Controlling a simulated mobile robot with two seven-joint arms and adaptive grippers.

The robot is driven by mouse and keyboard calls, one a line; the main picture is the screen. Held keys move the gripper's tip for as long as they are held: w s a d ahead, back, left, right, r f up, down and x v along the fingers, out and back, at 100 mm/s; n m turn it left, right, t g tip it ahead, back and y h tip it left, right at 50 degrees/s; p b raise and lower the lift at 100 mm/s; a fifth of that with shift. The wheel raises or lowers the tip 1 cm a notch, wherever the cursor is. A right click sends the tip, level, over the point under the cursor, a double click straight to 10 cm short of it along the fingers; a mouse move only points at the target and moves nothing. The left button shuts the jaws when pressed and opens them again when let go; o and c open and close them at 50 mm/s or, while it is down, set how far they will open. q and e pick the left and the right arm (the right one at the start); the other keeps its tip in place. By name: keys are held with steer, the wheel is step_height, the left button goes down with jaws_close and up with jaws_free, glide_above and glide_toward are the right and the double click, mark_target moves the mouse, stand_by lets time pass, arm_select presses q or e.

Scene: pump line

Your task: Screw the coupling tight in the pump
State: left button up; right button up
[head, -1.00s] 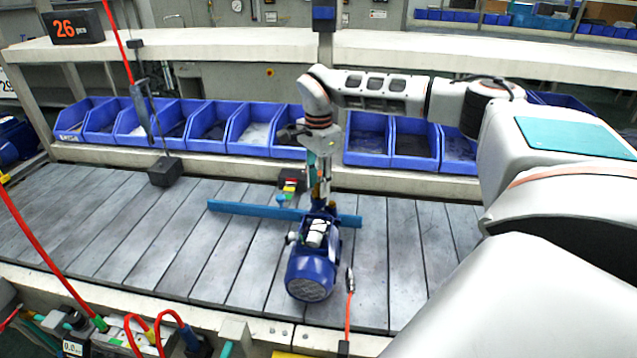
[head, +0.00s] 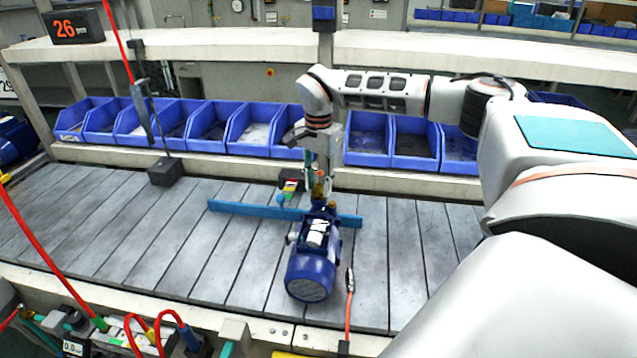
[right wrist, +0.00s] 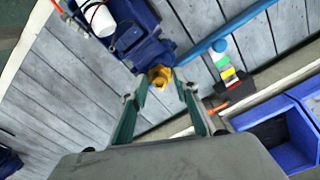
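The blue pump (head: 311,268) lies on the slatted table, its round ribbed end facing me. The brass-yellow coupling (head: 319,193) sits at the pump's far end; in the right wrist view the coupling (right wrist: 160,76) is seated at the pump body (right wrist: 140,40). My right gripper (head: 320,186) points down over that end. In the right wrist view its two green-padded fingers (right wrist: 160,84) are apart, with the coupling at the gap between their tips and slight space at the sides. How deep the coupling sits in the pump is hidden. My left gripper is not in view.
A blue bar (head: 250,210) lies across the table behind the pump. A small stack light on a dark box (head: 291,183) stands close to the gripper. Blue bins (head: 255,125) line the back. A red-corded tool (head: 349,285) lies right of the pump.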

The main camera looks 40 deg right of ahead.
jaws_close()
steer(key=shift+m, duration=1.3)
jaws_free()
steer(key=shift+n, duration=1.6)
